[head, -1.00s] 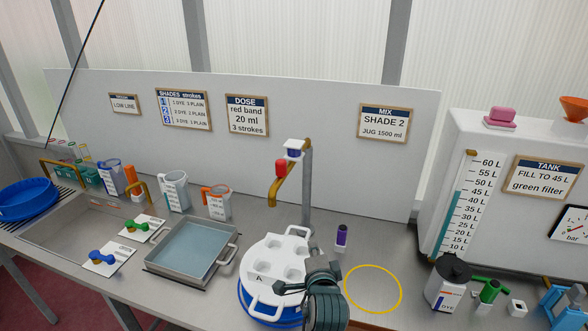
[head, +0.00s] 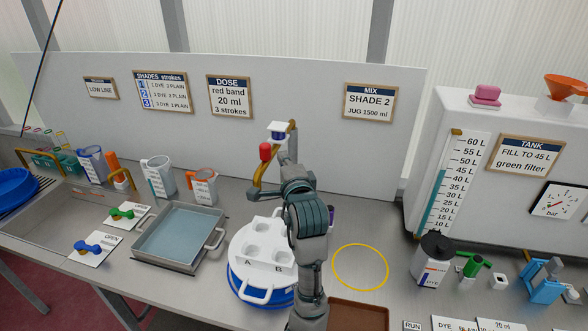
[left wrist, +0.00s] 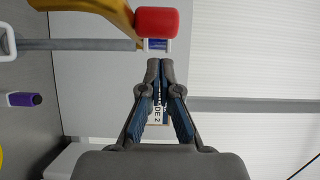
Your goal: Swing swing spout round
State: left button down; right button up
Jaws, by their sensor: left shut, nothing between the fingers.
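The brass swing spout (head: 260,176) hangs from a grey upright post behind the white lid. It has a red end piece (head: 265,152) and a blue-and-white piece (head: 278,132) near the post top. My left gripper (head: 287,161) is raised beside the spout, just to its right, and partly covers the post. In the left wrist view, its shut, empty fingers (left wrist: 160,64) point toward the red piece (left wrist: 156,22), with the brass spout (left wrist: 105,14) at upper left. A small gap seems to show; contact is unclear. My right gripper is out of view.
Below stands a white lid (head: 262,232) with wells on a blue tub. A yellow ring (head: 360,267) lies to the right and a metal tray (head: 181,238) to the left. A purple-capped bottle (left wrist: 24,99) shows in the left wrist view. The backboard (head: 320,120) closes the rear.

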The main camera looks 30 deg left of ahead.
pick_arm(q)
jog(key=shift+a+r, duration=0.1)
jog(key=shift+a, duration=1)
jog(key=shift+d, duration=0.2)
